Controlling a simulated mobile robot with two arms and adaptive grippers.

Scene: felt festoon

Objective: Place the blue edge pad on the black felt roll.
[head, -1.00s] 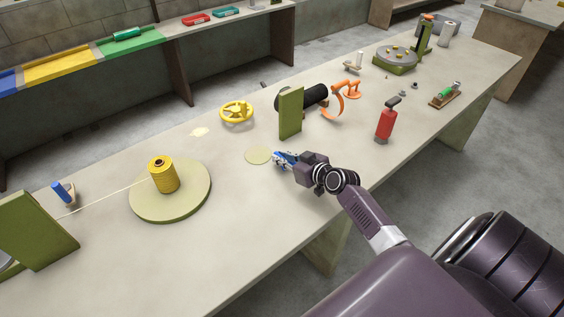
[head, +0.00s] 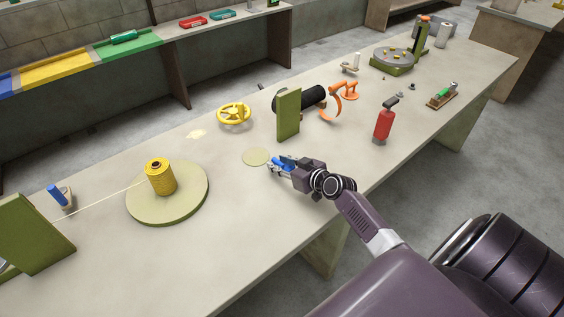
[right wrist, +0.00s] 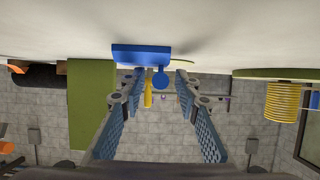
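The blue edge pad (right wrist: 140,53) shows in the right wrist view as a flat blue block with a round knob, just beyond my fingertips at the table surface. In the head view it is small and partly hidden by my right gripper (head: 279,167). That gripper is low over the table's near side; in the wrist view its two fingers (right wrist: 160,85) are spread apart with nothing clamped between them. The black felt roll (head: 314,97) lies behind the green upright panel (head: 288,114), which hides part of its left end. My left gripper is out of view.
A flat pale-green disc (head: 256,157) lies left of my gripper. A yellow handwheel (head: 234,114), a yellow spool (head: 160,177) on a round base, an orange clamp (head: 331,105) and a red extinguisher-like object (head: 384,121) stand around. The table between spool and disc is clear.

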